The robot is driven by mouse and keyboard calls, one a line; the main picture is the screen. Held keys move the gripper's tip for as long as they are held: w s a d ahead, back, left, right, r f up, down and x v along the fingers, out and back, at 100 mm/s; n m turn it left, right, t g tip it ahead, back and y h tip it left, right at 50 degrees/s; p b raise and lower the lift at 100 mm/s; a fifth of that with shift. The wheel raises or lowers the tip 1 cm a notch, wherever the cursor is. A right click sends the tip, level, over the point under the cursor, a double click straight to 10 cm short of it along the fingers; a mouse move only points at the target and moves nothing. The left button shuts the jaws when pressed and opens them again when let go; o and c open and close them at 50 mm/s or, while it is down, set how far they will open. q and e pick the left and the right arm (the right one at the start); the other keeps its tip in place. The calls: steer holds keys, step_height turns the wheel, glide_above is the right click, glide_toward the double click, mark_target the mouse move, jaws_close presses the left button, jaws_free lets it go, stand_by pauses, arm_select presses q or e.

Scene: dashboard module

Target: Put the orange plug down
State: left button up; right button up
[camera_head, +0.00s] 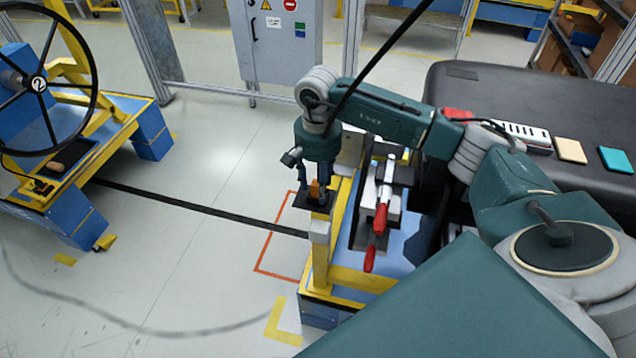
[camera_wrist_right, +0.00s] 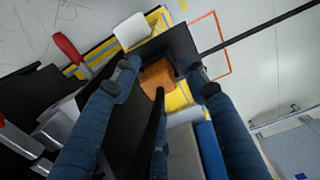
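My right gripper (camera_head: 312,190) points down around the plug. In the wrist view its two front fingertips (camera_wrist_right: 162,70) stand apart with dark gaps on both sides of the plug. The third finger reaches to the plug's near edge; contact is unclear. My left gripper is not in view.
Red-handled clamps (camera_head: 381,215) stand on the workstation right of the gripper. A white block (camera_head: 319,231) tops a nearby yellow post. A black table (camera_head: 480,90) is behind my right arm.

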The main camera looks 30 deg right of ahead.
steer(key=shift+r, duration=0.2)
steer(key=shift+w+r, duration=0.1)
steer(key=shift+r, duration=0.2)
step_height(320, 180, up, 11)
steer(key=b, duration=0.4)
steer(key=shift+r, duration=0.15)
